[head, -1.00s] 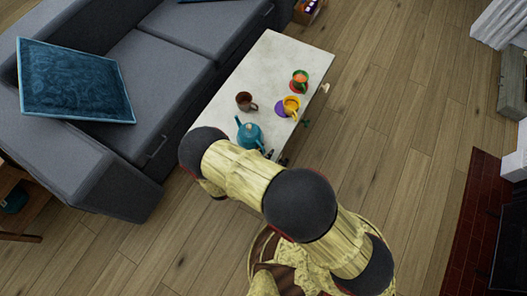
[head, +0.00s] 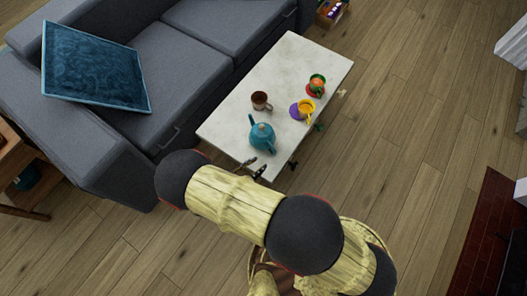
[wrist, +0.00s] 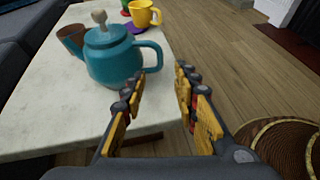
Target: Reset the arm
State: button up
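My gripper (wrist: 160,95) is open and empty in the wrist view, its two fingers spread apart near the table's edge. In the head view the gripper's fingertips (head: 257,168) show by the near end of the white table (head: 230,122), mostly hidden behind my arm. A teal teapot (wrist: 112,55) stands upright on the table just beyond the fingers, its handle to the right. The teapot also shows in the head view (head: 262,137). My arm is bent over the floor in front of the table.
A brown mug (head: 261,100), a yellow cup (head: 306,110) on a purple saucer and a green-and-red cup (head: 316,85) stand on the table. A grey sofa (head: 190,75) with a blue cushion (head: 95,68) is at left. Wooden floor (head: 425,120) is clear at right.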

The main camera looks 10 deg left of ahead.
jog(key=shift+s+a+r, duration=0.1)
jog(key=s+d+r+m+g+h, duration=0.2)
jog(key=s+d+r+m+g, duration=0.3)
jog(key=s+d+m, duration=0.15)
jog(key=d+r+m+g+y+p, duration=0.1)
jog(key=d+r+m+g+y, duration=0.3)
jog(key=r, duration=0.6)
jog(key=w+d+r+m+y+p, duration=0.15)
jog(key=r+m, duration=0.35)
jog(key=r, duration=0.5)
jog(key=d+r+m+g+y+p, duration=0.1)
jog(key=d+r+m+g+y, duration=0.3)
jog(key=r, duration=0.6)
jog(key=d+r+m+t+p, duration=0.1)
jog(key=d+r+m+t, duration=0.2)
jog(key=r, duration=0.7)
jog(key=d+r+m+t+p, duration=0.2)
jog(key=d+r+m+t, duration=0.2)
jog(key=d+r, duration=0.7)
jog(key=m, duration=0.2)
jog(key=shift+d+m+p, duration=0.25)
jog(key=shift+m+p, duration=0.05)
jog(key=shift+m, duration=0.05)
